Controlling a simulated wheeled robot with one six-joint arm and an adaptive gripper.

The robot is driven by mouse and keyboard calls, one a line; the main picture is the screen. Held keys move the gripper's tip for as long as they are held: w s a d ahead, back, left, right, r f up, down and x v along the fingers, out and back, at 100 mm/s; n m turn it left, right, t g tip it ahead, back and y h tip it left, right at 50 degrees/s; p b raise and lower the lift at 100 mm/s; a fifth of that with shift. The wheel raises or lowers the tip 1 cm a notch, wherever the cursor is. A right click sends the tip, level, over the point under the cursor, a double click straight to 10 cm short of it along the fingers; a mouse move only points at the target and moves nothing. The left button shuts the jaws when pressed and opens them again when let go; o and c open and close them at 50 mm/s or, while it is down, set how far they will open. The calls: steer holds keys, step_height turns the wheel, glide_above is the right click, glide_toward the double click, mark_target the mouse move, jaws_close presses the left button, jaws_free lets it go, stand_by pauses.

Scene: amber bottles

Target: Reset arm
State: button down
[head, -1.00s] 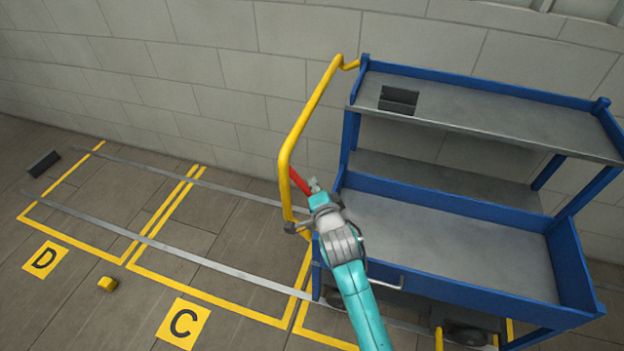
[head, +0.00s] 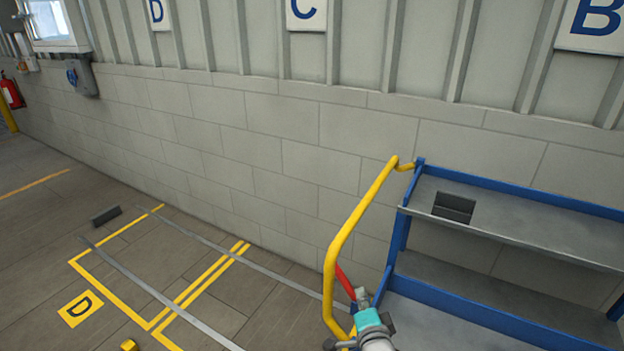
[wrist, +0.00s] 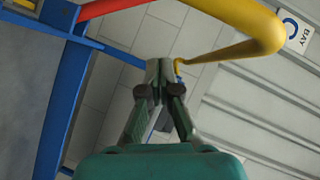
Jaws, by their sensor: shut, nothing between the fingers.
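My gripper shows in the wrist view (wrist: 160,80), its two fingers together with nothing between them. It points toward the grey wall. In the head view my gripper (head: 360,296) is small at the bottom, beside the yellow handle (head: 347,225) of the blue trolley (head: 440,300). The yellow handle (wrist: 235,45) and its red part (wrist: 105,8) cross the top of the wrist view, close to my gripper. I cannot tell whether they touch. The rest of my arm is cut off by the lower edge of the head view.
The trolley's upper shelf (head: 520,225) carries a dark grey block (head: 454,207). The block wall (head: 270,150) stands behind. A fire extinguisher (head: 12,92) hangs far left.

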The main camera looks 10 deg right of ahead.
steer(key=s+f+n+y, duration=0.1)
steer(key=s+f+n, duration=0.3)
steer(key=s, duration=0.8)
steer(key=s+f+n, duration=0.3)
steer(key=s+f, duration=0.2)
steer(key=s, duration=0.7)
steer(key=s+r+n, duration=0.3)
steer(key=s, duration=0.8)
steer(key=s+r+n, duration=0.4)
steer(key=s, duration=0.7)
steer(key=shift+s+d+r+n, duration=0.25)
steer(key=shift+d+n, duration=0.05)
steer(key=shift+d, duration=0.05)
